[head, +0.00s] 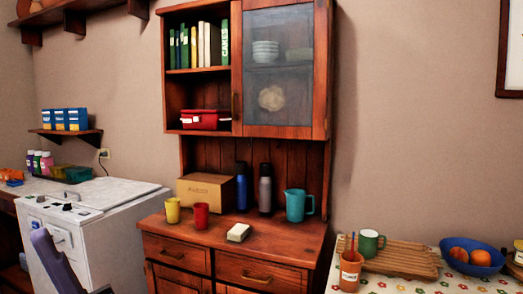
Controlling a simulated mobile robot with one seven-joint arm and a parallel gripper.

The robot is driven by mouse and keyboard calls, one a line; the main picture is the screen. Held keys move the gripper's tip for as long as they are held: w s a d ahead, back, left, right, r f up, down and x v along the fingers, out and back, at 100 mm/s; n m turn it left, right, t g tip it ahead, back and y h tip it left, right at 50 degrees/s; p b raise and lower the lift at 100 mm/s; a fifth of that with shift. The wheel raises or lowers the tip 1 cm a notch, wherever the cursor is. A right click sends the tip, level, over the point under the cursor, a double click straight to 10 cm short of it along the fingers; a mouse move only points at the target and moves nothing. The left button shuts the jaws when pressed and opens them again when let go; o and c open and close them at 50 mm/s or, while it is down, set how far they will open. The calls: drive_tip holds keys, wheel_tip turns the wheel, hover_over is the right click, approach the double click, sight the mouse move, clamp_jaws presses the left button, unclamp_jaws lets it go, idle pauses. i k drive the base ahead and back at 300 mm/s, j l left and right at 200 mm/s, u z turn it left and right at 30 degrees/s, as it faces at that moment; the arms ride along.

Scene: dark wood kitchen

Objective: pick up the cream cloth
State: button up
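A small cream item (239,232) with a darker side lies on the wooden hutch counter, near its front edge. It may be the folded cream cloth, but it is too small to be sure. A rounded cream thing (271,98) shows dimly behind the glass door of the upper cabinet, and I cannot tell what it is. A grey-purple part of my arm (52,262) shows at the lower left. My gripper's fingers are not in view.
On the hutch counter (285,243) stand a yellow cup (172,210), red cup (201,216), cardboard box (205,191), blue bottle (241,187), grey bottle (265,189) and teal pitcher (296,205). A white appliance (85,225) is left; a flowered table (390,284) is right.

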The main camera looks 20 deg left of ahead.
sight(240, 232)
drive_tip(key=i+j, duration=0.15)
drive_tip(key=j, duration=0.25)
drive_tip(key=i+j, duration=0.2)
drive_tip(key=j, duration=0.2)
drive_tip(key=i+j, duration=0.15)
drive_tip(key=j, duration=0.25)
drive_tip(key=i+j, duration=0.15)
drive_tip(key=j, duration=0.25)
drive_tip(key=i+j, duration=0.7)
drive_tip(key=i, duration=0.1)
